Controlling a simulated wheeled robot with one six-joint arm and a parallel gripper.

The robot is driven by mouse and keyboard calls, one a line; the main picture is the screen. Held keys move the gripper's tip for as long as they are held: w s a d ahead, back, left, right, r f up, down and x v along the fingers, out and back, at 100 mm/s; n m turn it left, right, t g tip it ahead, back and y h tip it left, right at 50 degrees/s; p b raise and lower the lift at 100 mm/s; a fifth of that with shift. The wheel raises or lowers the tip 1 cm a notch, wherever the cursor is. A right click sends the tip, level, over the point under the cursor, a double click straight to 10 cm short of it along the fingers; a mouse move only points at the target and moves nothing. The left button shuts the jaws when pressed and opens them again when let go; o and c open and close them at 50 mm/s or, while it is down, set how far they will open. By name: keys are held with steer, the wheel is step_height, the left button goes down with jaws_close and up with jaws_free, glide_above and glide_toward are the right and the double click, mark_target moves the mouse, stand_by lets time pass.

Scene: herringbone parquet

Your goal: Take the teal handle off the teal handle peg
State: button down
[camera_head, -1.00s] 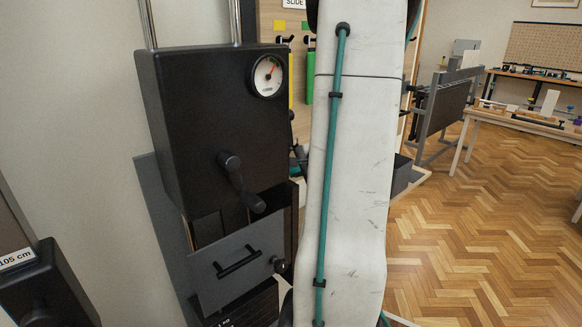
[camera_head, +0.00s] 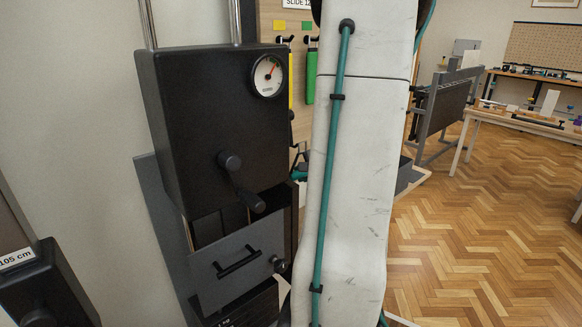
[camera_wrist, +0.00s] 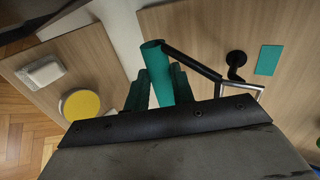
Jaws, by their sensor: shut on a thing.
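In the wrist view the teal handle (camera_wrist: 157,72) is a teal cylinder with a black rod running right from its top to a pale metal frame (camera_wrist: 240,90). My gripper (camera_wrist: 158,92) has teal fingers and is shut on the teal handle, one finger at each side. The black peg (camera_wrist: 236,60) stands out from the wooden board, left of a teal label (camera_wrist: 268,60). The metal frame lies close to the peg; I cannot tell whether they touch. In the head view my white arm hides most of this; a small teal part (camera_head: 298,175) shows at its left edge.
A green tool (camera_head: 310,78) hangs on the board in the head view, near yellow and green labels. A black cabinet (camera_head: 215,130) with a gauge and crank stands close left of my arm. In the wrist view a yellow disc (camera_wrist: 80,105) lies left. Parquet floor is open at right.

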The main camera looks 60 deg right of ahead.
steer(key=s+a, duration=0.2)
steer(key=s, duration=0.4)
steer(key=shift+s, duration=0.35)
